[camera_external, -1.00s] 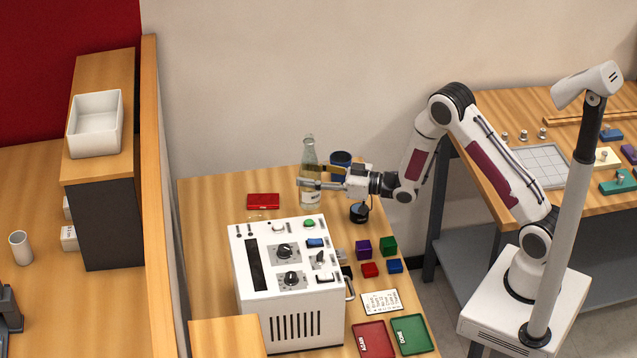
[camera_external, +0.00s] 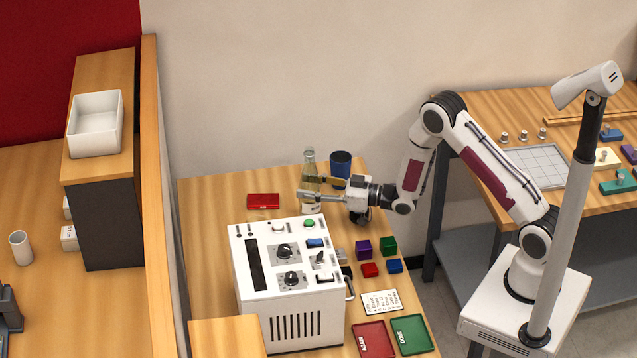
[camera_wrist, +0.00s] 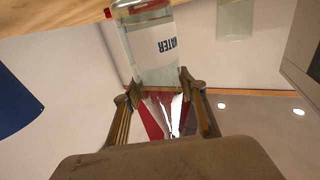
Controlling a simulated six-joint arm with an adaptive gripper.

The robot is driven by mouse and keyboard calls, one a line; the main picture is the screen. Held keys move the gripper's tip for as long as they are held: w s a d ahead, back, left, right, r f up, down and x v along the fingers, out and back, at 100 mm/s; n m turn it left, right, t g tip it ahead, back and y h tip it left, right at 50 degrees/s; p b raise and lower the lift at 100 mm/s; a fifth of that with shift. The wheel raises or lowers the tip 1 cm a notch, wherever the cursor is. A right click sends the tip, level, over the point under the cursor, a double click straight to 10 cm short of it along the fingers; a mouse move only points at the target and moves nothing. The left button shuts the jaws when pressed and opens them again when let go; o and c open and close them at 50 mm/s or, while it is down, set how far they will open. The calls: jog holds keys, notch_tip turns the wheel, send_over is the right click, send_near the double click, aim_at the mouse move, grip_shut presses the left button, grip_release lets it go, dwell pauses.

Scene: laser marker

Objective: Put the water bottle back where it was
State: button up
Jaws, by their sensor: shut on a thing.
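The water bottle (camera_external: 309,167) is clear glass and upright at the back of the workbench, behind the white machine. My gripper (camera_external: 311,189) reaches it from the right and is shut on its body, one finger on each side. In the wrist view the bottle (camera_wrist: 150,42) shows a white label reading "WATER" and stands between the fingers (camera_wrist: 160,90). I cannot tell whether its base touches the table.
A dark blue cup (camera_external: 340,164) stands just right of the bottle. A red case (camera_external: 263,201) lies to its left. The white machine (camera_external: 290,285) stands in front. Coloured cubes (camera_external: 370,269) and red and green trays (camera_external: 411,335) lie at the front right.

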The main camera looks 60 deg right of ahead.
jog(key=shift+f, duration=0.65)
jog(key=shift+f, duration=0.1)
jog(key=o, duration=1.6)
jog(key=shift+f, duration=0.1)
jog(key=v, duration=1.2)
jog(key=shift+r, duration=0.2)
